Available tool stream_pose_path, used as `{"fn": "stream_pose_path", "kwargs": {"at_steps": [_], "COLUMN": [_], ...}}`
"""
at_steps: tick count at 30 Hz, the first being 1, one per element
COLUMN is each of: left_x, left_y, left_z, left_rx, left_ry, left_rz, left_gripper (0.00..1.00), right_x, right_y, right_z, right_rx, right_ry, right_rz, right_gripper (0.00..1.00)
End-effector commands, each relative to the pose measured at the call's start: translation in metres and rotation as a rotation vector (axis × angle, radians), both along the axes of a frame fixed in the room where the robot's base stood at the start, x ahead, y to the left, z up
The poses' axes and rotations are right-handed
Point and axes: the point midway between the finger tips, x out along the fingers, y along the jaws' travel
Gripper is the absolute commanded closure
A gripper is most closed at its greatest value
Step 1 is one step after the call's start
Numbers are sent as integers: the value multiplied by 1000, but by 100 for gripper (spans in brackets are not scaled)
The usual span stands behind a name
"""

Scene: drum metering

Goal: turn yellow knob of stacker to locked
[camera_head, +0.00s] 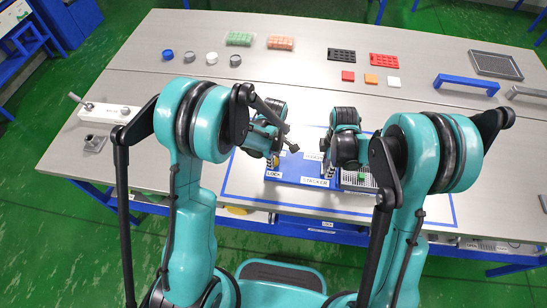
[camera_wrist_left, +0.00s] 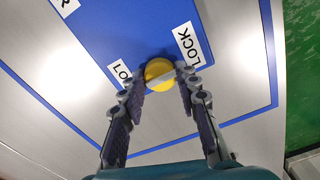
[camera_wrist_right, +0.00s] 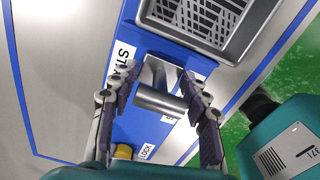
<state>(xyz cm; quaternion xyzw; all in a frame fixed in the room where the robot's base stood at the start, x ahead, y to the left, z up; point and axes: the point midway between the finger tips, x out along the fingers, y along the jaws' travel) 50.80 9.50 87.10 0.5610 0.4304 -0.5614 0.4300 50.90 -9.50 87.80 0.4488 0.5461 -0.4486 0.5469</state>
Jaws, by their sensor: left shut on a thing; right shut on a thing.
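The yellow knob (camera_wrist_left: 160,73) sits on the blue stacker panel (camera_wrist_left: 125,30), with a pale band across its face. A LOCK label (camera_wrist_left: 187,44) is beside it, and another label (camera_wrist_left: 120,71) is partly covered by a finger. My left gripper (camera_wrist_left: 160,88) is closed around the knob; in the head view this gripper (camera_head: 277,151) is over the stacker's left end. My right gripper (camera_wrist_right: 155,88) is shut on a silver cylindrical part (camera_wrist_right: 160,103) of the stacker. In the head view the right gripper (camera_head: 330,165) hides most of that part.
A grey mesh basket (camera_wrist_right: 245,22) is at the stacker's right end, close to my right gripper. Small caps, trays and coloured squares (camera_head: 371,78) lie farther back on the metal table (camera_head: 285,95). A blue handle (camera_head: 466,83) is at the right.

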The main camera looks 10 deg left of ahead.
Motion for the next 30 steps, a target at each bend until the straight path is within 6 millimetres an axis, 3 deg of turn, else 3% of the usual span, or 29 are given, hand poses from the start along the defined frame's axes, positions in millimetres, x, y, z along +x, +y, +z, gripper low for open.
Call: {"fn": "stream_pose_path", "kwargs": {"at_steps": [15, 16, 18, 30], "left_x": [2, 2, 2, 1], "left_y": [-1, -1, -1, 0], "left_z": [0, 0, 0, 9], "left_rx": [-2, -2, -2, -1], "left_ry": [-5, -5, -5, -2], "left_rz": [16, 16, 16, 16], "left_gripper": [98, 61, 48, 48], "right_x": [-2, -2, -2, 0], "right_y": [1, 1, 1, 0], "right_z": [0, 0, 0, 0], "right_rx": [1, 1, 1, 1], "right_ry": [5, 5, 5, 1], "right_rz": [5, 5, 5, 2], "right_gripper": [100, 100, 100, 100]}}
